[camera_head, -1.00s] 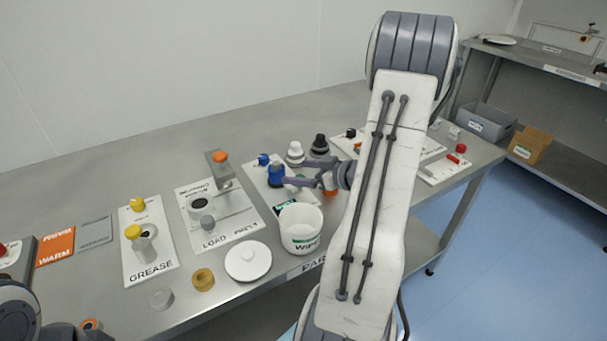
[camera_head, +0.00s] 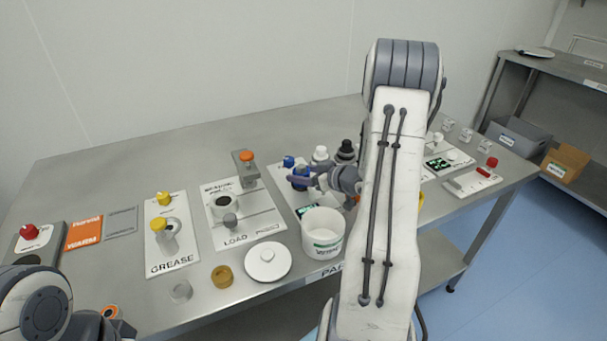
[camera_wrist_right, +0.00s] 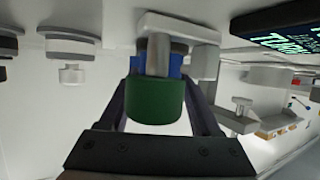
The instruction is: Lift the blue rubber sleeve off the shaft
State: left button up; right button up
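The blue sleeve (camera_head: 301,172) stands upright on a white station plate at the middle of the bench. My right gripper (camera_head: 303,183) reaches it from the right, with its fingers at either side of it, partly covering it. In the right wrist view a green cylinder (camera_wrist_right: 155,100) and a blue part (camera_wrist_right: 174,68) beyond it lie between the spread fingers of my right gripper (camera_wrist_right: 160,90). Whether the fingers press on the blue part cannot be told. My left gripper (camera_head: 92,328) is mostly cut off at the lower left.
A white tub (camera_head: 322,238) stands close in front of the sleeve. White (camera_head: 320,154) and black (camera_head: 345,150) knobs stand just behind. The back left bench is clear.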

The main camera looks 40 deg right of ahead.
grip_shut()
jog(key=shift+r+p, duration=2.5)
jog(key=shift+r, duration=0.05)
jog(key=shift+r+p, duration=1.3)
jog(key=shift+r, duration=0.05)
notch_tip(320, 180, up, 4)
jog(key=p, duration=0.4)
